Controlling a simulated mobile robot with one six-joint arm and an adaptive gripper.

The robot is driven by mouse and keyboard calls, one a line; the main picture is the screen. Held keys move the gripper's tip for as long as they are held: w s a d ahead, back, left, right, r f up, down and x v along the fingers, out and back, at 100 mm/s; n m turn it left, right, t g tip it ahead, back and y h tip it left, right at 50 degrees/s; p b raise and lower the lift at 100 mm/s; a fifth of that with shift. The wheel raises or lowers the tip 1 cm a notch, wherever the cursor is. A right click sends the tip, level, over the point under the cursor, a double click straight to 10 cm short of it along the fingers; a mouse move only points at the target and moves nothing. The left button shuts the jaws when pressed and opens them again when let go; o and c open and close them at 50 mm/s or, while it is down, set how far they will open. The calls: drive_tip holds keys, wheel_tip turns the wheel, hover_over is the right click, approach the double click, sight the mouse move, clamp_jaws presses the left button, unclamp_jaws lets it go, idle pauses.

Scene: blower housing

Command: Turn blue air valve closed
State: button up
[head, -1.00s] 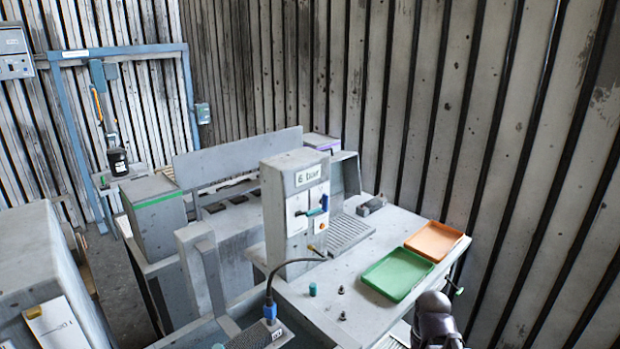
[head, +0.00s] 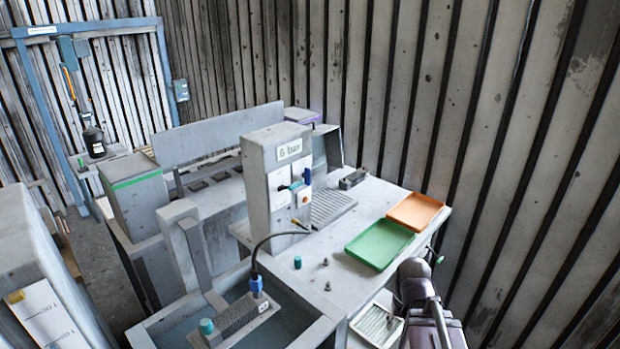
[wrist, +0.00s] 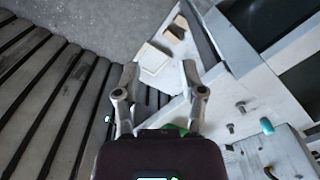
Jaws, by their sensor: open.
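A grey upright housing (head: 262,190) marked "6 bar" stands on the grey bench in the head view. Its front carries a small blue and teal valve handle (head: 296,185), which sticks out sideways from a white plate. The handle's exact angle is too small to tell. In the wrist view my gripper (wrist: 159,78) is open, with nothing between its fingers. It points down over the floor and bench edge, and the valve does not show there. In the head view my arm is at the lower right, well apart from the valve.
A green tray (head: 380,246) and an orange tray (head: 415,212) lie on the bench right of the housing. A teal cap (head: 297,262) and small dark posts stand in front. A black cable (head: 258,255) loops from the housing to a blue connector. A ribbed wall is at right.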

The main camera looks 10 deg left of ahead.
drive_tip(key=w+a+r+n+t+y+p, duration=0.25)
drive_tip(key=w+a+r+p, duration=0.2)
drive_tip(key=w, duration=0.45)
drive_tip(key=w+a+r+n+t+y+p, duration=0.1)
drive_tip(key=w+a+r+n+y+p, duration=0.25)
drive_tip(key=w+a+r, duration=0.4)
drive_tip(key=n+t+y+p, duration=0.4)
drive_tip(key=t+y+p, duration=0.1)
approach(310, 175)
drive_tip(key=s+d+r, duration=0.1)
drive_tip(key=d+r, duration=0.1)
drive_tip(key=shift+s+a+f, duration=0.1)
drive_tip(key=shift+s+f, duration=0.1)
drive_tip(key=shift+f, duration=0.1)
drive_tip(key=b+x, duration=0.1)
drive_tip(key=x, duration=0.3)
drive_tip(key=b+x, duration=0.2)
drive_tip(key=x, duration=0.3)
drive_tip(key=b+x, duration=0.2)
drive_tip(key=x, duration=0.2)
drive_tip(key=shift+w+a+f, duration=0.15)
drive_tip(key=shift+w+f, duration=0.05)
drive_tip(key=shift+f, duration=0.25)
drive_tip(key=shift+c, duration=0.2)
clamp_jaws()
drive_tip(key=shift+g+h, duration=0.25)
drive_tip(key=shift+h, duration=0.05)
